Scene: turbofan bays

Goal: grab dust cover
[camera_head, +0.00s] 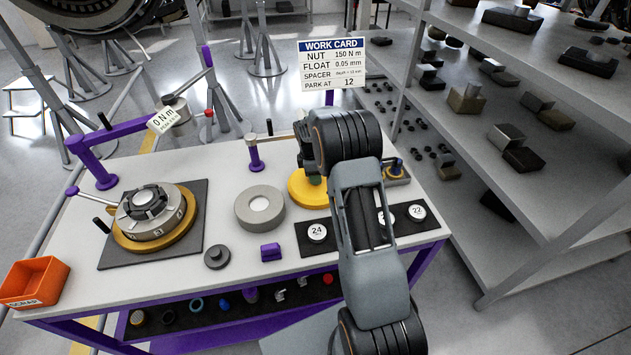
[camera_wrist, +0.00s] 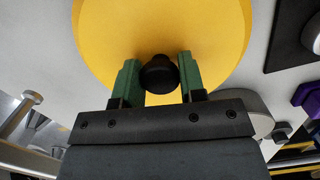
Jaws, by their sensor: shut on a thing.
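The dust cover is a round yellow disc (camera_head: 303,196) at the back of the white workbench, right of the grey ring. In the wrist view the yellow disc (camera_wrist: 215,35) fills the top middle, with a black knob (camera_wrist: 160,76) at its centre. My gripper (camera_wrist: 159,78) has its two green fingers on either side of the knob and is shut on it. In the head view my arm hides much of the disc and most of my gripper (camera_head: 314,179). I cannot tell whether the disc touches the bench.
A grey ring (camera_head: 260,208) lies left of the disc. A black strip with numbered round pieces (camera_head: 317,232) lies in front. A hub assembly (camera_head: 148,207) sits on a dark mat at left. The work card (camera_head: 331,65) stands behind. Grey shelving (camera_head: 520,180) is at right.

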